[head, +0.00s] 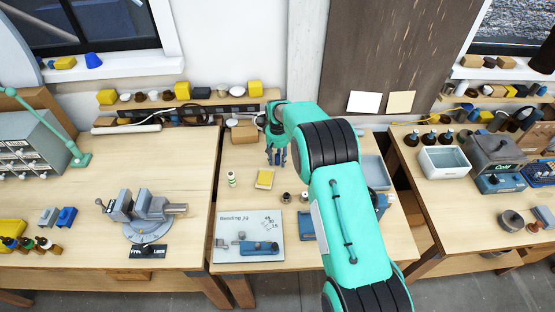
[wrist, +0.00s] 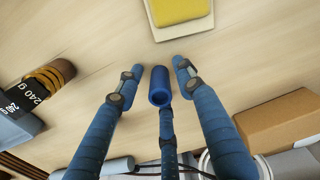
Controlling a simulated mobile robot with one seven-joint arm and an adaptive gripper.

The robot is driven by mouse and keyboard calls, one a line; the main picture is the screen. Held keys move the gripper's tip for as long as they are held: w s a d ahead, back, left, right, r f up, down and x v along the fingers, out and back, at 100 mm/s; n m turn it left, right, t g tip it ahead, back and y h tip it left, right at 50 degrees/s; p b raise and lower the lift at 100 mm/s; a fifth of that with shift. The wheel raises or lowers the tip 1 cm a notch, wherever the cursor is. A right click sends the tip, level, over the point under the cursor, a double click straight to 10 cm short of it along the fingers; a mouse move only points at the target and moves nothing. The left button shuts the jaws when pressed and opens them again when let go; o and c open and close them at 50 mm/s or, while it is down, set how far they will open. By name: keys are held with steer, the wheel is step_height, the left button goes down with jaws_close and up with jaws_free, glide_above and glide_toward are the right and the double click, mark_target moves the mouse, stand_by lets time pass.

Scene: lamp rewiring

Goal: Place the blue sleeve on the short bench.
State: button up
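The blue sleeve (wrist: 160,84), a short hollow cylinder, shows in the wrist view between the fingers of my gripper (wrist: 158,68), its open end facing the camera. A small gap shows on each side between sleeve and outer fingertips; a third finger ends just behind it in the picture. I cannot tell whether that finger touches it. In the head view my gripper (head: 277,158) points down over the back of the narrow middle bench (head: 245,200), which looks like the short bench. The sleeve cannot be made out there.
A yellow block on a pale tray (head: 264,179), a green-and-white spool (head: 231,178) and a cardboard box (head: 244,134) are near my gripper. A bending jig board (head: 235,222) lies in front.

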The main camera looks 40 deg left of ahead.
mark_target(278, 155)
steer(key=shift+r, duration=0.1)
step_height(278, 155, up, 12)
steer(key=shift+r, duration=0.1)
stand_by(0.7)
stand_by(0.5)
stand_by(0.4)
